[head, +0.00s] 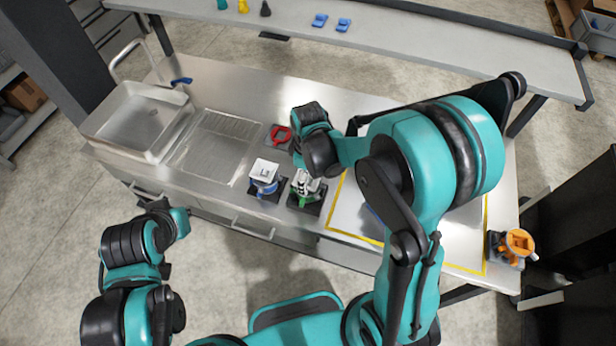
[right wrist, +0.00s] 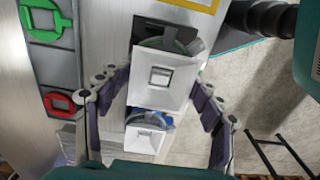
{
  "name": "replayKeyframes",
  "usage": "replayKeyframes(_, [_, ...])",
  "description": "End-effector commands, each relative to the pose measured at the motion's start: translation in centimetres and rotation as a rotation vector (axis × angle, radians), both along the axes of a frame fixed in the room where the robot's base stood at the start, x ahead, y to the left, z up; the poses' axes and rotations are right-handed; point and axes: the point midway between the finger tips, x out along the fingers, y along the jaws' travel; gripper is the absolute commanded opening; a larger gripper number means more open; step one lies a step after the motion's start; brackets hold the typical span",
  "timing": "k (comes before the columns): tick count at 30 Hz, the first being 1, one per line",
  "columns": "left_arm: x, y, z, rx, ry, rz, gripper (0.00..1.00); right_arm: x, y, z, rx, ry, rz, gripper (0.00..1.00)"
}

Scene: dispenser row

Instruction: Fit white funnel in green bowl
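A white square funnel (right wrist: 165,75) with a rectangular opening is between the fingers of my right gripper (right wrist: 162,88) in the right wrist view. The green bowl (head: 302,205) is mostly hidden below the funnel and gripper. In the head view my right gripper (head: 308,184) is over the green bowl's stand. I cannot tell whether the funnel touches the bowl. Another white funnel (head: 265,168) sits on the blue bowl (head: 264,187), just left. My left arm is low at the left; its fingers are not clear.
A red ring (head: 281,135) lies on a dark pad behind the stands; a green ring (right wrist: 42,20) shows in the right wrist view. An orange dispenser (head: 516,246) stands at the counter's right end. A sink (head: 138,118) is at the left. A yellow-framed area (head: 350,236) lies right of the green stand.

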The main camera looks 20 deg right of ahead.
Motion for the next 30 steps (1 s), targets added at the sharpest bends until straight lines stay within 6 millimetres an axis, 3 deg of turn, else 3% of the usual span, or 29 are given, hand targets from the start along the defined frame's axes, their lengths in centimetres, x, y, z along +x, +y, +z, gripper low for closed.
replayKeyframes(21, [0.0, 0.0, 2.1, 0.000, 0.000, 0.000, 0.00, 0.0, 0.0, 3.1, 0.000, 0.000, 0.000, 0.66])
replayKeyframes(30, [0.0, 0.0, 2.1, 0.000, 0.000, 0.000, 0.00, 0.0, 0.0, 3.2, 0.000, 0.000, 0.000, 0.68])
